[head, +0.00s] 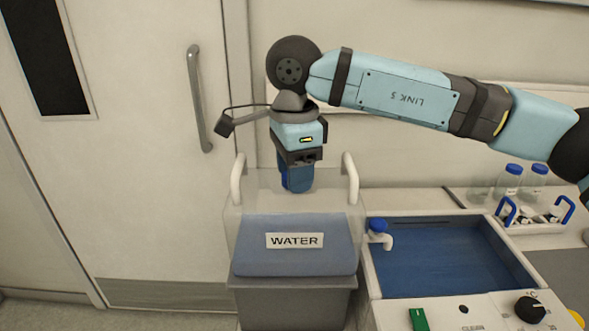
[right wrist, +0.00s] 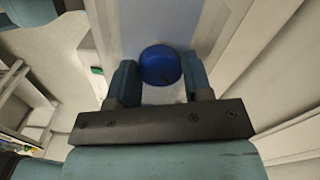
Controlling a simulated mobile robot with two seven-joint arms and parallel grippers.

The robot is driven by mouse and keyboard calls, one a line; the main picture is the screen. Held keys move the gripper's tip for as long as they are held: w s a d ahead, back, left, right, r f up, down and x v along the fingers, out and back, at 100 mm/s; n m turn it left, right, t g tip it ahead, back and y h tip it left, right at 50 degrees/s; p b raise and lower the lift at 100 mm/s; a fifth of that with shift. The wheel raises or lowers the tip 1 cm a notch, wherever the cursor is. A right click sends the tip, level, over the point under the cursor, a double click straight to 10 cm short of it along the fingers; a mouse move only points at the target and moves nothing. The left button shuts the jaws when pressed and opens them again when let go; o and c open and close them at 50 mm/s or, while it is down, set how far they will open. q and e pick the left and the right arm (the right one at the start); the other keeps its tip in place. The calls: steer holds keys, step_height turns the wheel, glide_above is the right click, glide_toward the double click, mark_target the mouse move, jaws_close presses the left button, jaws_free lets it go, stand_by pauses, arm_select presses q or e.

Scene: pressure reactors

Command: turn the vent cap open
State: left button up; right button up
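The vent cap is a round, dark blue knob (right wrist: 160,65) on top of the clear water container (head: 237,215). My right gripper (right wrist: 160,75) comes down on it from above, with one finger on each side. In the right wrist view both fingers appear to touch the cap's sides, so it looks shut on the cap. In the head view my right gripper (head: 297,180) hangs upright over the container, and its fingers hide most of the cap (head: 285,178). My left gripper is not in view.
The container has two white handles (head: 238,180) beside my gripper, a WATER label and a grey base (head: 292,300). To the right are a blue basin (head: 450,265) with a small tap (head: 380,232), a bottle rack (head: 535,222) and a control knob (head: 530,310). A door stands at left.

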steer(key=o, duration=0.4)
steer(key=shift+c, duration=0.2)
steer(key=shift+r, duration=0.1)
arm_select(q)
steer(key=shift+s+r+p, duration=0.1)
steer(key=shift+p, duration=0.45)
arm_select(e)
step_height(320, 180, up, 14)
steer(key=shift+f, duration=0.2)
